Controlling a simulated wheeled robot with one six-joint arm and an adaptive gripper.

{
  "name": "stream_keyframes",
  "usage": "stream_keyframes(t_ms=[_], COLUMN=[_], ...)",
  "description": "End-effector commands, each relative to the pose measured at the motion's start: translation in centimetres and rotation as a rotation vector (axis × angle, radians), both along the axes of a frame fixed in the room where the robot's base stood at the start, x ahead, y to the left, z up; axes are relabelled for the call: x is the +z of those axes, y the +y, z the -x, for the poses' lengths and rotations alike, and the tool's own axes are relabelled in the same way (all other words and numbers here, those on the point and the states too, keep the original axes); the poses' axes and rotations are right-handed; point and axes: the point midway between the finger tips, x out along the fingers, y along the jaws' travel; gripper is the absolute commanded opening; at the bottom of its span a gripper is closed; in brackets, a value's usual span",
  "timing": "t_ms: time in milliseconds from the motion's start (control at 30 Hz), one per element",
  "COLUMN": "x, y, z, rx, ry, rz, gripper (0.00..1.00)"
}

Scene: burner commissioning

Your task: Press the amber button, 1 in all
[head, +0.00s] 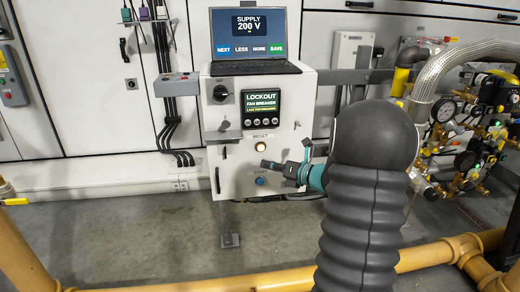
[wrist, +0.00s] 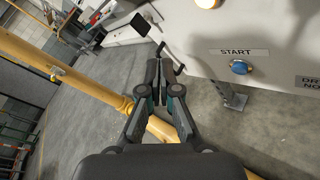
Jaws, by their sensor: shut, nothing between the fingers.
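The amber button (head: 260,146) glows on the front of a white control cabinet (head: 235,172), below a small label that seems to read RESET. It also shows, cut by the top edge, in the wrist view (wrist: 207,3). My gripper (head: 264,164) points left, with its fingertips just below the amber button in the head view. In the wrist view the fingers (wrist: 158,63) are shut together with nothing between them, left of the button and apart from it. The gap to the panel is hard to judge.
A blue START button (head: 260,181) sits below the amber one. A LOCKOUT screen (head: 262,103), a black rotary knob (head: 221,93) and a laptop (head: 249,40) are above. Black levers (wrist: 141,25) stick out at the cabinet's left. A yellow pipe (head: 270,281) crosses in front.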

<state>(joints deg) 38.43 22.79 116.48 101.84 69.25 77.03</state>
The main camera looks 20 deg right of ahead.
Motion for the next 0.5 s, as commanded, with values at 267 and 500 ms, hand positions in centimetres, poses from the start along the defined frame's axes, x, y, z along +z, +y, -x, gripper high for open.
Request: stream_keyframes(t_ms=[267, 500], x=[-0.1, 0.1], y=[-0.9, -1.7], z=[-3.4, -5.9], rx=[0.002, 0.001], ry=[0.001, 0.001], rz=[0.000, 0.000], gripper=[0.00, 0.00])
